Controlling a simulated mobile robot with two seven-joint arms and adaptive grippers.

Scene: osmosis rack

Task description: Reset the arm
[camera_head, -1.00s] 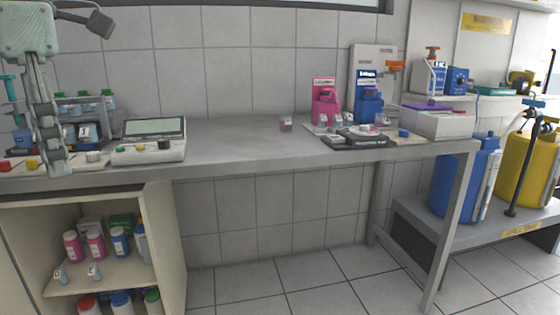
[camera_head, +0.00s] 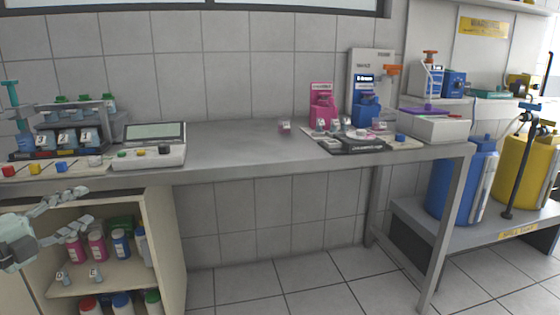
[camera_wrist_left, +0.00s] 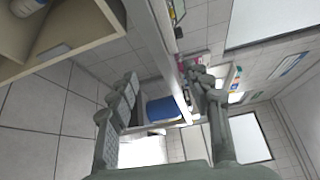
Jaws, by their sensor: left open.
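My left gripper (camera_head: 72,218) is at the lower left of the head view, below the bench top and in front of the open cabinet. Its two fingers are spread apart with nothing between them. The left wrist view shows the same open fingers (camera_wrist_left: 160,100), with the bench edge and a blue drum (camera_wrist_left: 162,108) seen far off between them. The rest of the left arm is outside the head view. My right gripper does not show in either view.
The grey bench (camera_head: 240,143) carries a bottle rack (camera_head: 70,137), a control box (camera_head: 150,150), and pink (camera_head: 322,108) and blue (camera_head: 366,110) dispensers. The open cabinet (camera_head: 162,240) holds several bottles. Blue (camera_head: 452,185) and yellow (camera_head: 528,172) drums stand at the right. The bench middle is clear.

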